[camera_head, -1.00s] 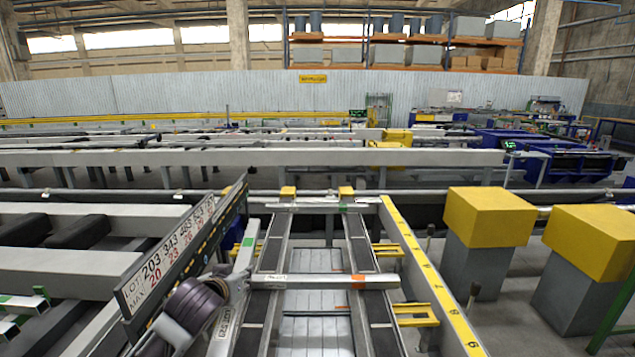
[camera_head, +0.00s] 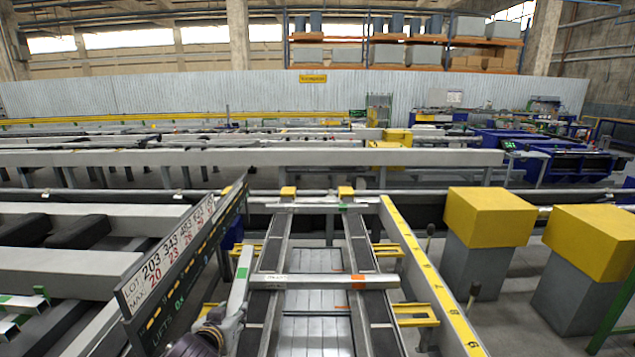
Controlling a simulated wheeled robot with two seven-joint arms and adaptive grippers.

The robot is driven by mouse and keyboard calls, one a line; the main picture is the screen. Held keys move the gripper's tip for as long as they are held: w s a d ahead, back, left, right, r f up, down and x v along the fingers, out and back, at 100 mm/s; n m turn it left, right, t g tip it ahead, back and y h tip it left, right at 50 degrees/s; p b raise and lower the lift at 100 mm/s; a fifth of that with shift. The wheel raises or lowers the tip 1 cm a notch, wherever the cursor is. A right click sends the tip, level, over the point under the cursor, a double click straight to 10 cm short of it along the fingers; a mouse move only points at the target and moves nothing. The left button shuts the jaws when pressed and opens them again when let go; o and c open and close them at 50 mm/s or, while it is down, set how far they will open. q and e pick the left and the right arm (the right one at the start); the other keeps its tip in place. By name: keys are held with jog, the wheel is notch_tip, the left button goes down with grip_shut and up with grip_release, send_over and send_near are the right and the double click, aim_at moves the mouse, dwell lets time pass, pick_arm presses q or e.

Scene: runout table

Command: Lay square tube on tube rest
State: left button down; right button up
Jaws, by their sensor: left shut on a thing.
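A pale grey square tube (camera_head: 240,287) with a green band stands out from my left gripper (camera_head: 215,325) at the lower left of the centre. The gripper is shut on its near end; the fingertips are partly hidden. The tube points away from me, tilted, beside the left rail of the runout table. Another pale tube (camera_head: 320,281) with an orange band and a white label lies across the two dark rails. A further tube (camera_head: 318,206) with a green mark lies across the far end. I cannot tell which part is the tube rest. My right gripper is not in view.
A lot sign board (camera_head: 165,262) stands close to the left of my left arm. A yellow scale (camera_head: 425,265) runs along the right side. Yellow-topped grey posts (camera_head: 488,220) stand at right. Yellow brackets (camera_head: 413,314) stick out beside the right rail.

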pick_arm(q)
jog(key=shift+s+f, duration=0.45)
jog(key=shift+f, duration=0.3)
jog(key=shift+s+f, duration=0.45)
jog(key=shift+f, duration=0.25)
jog(key=shift+s+f, duration=0.45)
jog(key=shift+f, duration=0.3)
jog(key=shift+s, duration=0.1)
